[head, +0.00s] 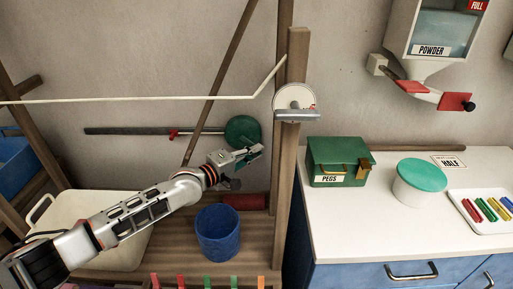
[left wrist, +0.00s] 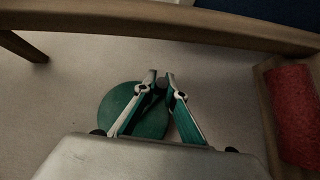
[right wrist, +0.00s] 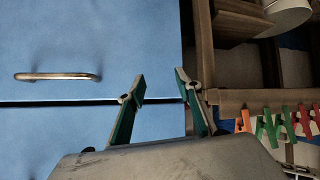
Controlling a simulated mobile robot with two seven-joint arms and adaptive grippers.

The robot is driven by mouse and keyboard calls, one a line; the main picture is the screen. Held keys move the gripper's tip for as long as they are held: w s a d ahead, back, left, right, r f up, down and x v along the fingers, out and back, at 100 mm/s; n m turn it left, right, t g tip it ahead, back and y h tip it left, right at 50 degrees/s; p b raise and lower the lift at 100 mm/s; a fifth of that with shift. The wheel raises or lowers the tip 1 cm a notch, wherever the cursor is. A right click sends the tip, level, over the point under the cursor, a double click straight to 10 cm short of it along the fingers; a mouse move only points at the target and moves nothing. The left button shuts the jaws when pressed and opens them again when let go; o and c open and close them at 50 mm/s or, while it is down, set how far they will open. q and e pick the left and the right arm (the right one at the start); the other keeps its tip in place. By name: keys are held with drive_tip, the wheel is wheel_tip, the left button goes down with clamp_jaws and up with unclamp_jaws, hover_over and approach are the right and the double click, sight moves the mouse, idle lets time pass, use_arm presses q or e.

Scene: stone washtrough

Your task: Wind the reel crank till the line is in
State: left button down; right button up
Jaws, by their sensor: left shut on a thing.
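A green round disc (head: 240,129), which looks like the reel, is on the wall side of the wooden frame; it also shows behind the fingers in the left wrist view (left wrist: 120,108). My left gripper (head: 252,153) is at the disc's lower edge. Its fingertips are shut on a small dark grey knob (left wrist: 162,83), apparently the crank handle, in front of the disc. A pale line (head: 130,100) runs across from the left, then slopes up to the wooden post. My right gripper (right wrist: 160,77) is out of the head view; in its wrist view its fingers are apart and empty.
A round white dial (head: 295,97) is on the post (head: 299,60). A blue bucket (head: 218,232) stands below my left gripper. A green PEGS box (head: 336,155) and a lidded tub (head: 419,185) stand on the white counter at right. Blue drawers (right wrist: 90,60) face my right gripper.

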use_arm(q)
drive_tip(key=shift+a+f+m+y+p, duration=0.1)
drive_tip(key=shift+a+m+y+p, duration=0.05)
drive_tip(key=shift+m+y+p, duration=0.2)
idle(0.3)
drive_tip(key=c, duration=2.1)
unclamp_jaws()
drive_tip(key=v, duration=1.2)
drive_tip(key=shift+a, duration=0.1)
drive_tip(key=shift+w, duration=0.1)
